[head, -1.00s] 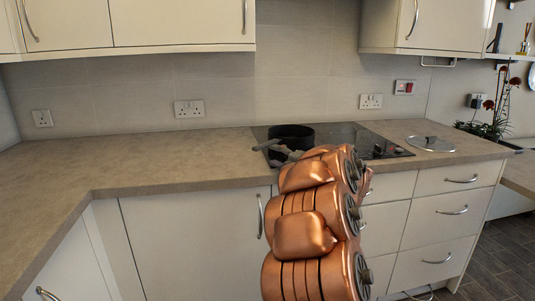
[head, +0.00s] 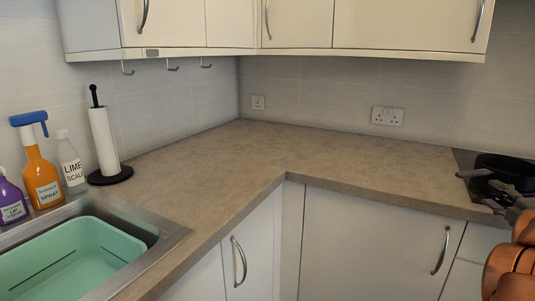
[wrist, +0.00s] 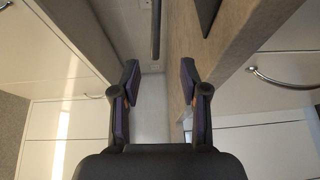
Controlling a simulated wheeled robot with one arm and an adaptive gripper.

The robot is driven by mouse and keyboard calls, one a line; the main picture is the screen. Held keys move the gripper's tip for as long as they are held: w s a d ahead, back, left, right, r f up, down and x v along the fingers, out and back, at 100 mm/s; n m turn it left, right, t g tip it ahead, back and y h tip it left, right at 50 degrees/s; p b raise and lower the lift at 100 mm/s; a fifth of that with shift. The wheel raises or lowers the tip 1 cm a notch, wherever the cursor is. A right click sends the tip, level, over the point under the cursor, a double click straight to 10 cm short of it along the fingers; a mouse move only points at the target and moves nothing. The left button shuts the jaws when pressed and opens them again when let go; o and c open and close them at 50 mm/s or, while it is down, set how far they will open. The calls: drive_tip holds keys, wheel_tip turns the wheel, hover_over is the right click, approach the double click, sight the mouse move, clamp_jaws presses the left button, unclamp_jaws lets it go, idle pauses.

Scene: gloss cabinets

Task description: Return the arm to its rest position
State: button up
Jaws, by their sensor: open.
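My copper-coloured arm (head: 512,265) shows at the right edge of the head view, cut off by the frame. My gripper (wrist: 159,76) is open in the wrist view, its two dark fingers apart with nothing between them. In the head view its grey fingers (head: 476,188) appear in front of the hob and dark pan, above the counter's front edge as seen from here. I cannot tell the exact gap to the counter.
A black pan (head: 506,165) sits on the hob (head: 467,160). The worktop (head: 330,158) is clear in the corner. Wall cabinets (head: 400,22) hang above.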

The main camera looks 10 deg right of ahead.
drive_tip(key=s+a+f+m+g+h, duration=0.15)
drive_tip(key=a+f+m+g, duration=0.3)
drive_tip(key=a, duration=0.45)
drive_tip(key=s+a+f+m+g, duration=0.35)
drive_tip(key=a+m, duration=0.25)
drive_tip(key=a, duration=0.2)
drive_tip(key=s+a+f+m+g+h, duration=0.1)
drive_tip(key=s+a+f+m+g, duration=0.1)
drive_tip(key=a+f+m+g, duration=0.55)
drive_tip(key=s+a+f+n+g+y, duration=0.1)
drive_tip(key=s+a+f+g+y, duration=0.15)
drive_tip(key=s+a, duration=0.75)
drive_tip(key=s+a+f+n+g+y, duration=0.1)
drive_tip(key=s+a+f+y, duration=0.15)
drive_tip(key=s+a, duration=0.7)
drive_tip(key=a+r+p, duration=0.2)
drive_tip(key=r+p, duration=0.8)
drive_tip(key=r, duration=0.1)
drive_tip(key=s+a+r+p, duration=0.1)
drive_tip(key=a+r+p, duration=0.1)
drive_tip(key=r+p, duration=0.8)
drive_tip(key=shift+s+a+r, duration=0.25)
drive_tip(key=shift+a+r, duration=0.05)
drive_tip(key=shift+r, duration=0.4)
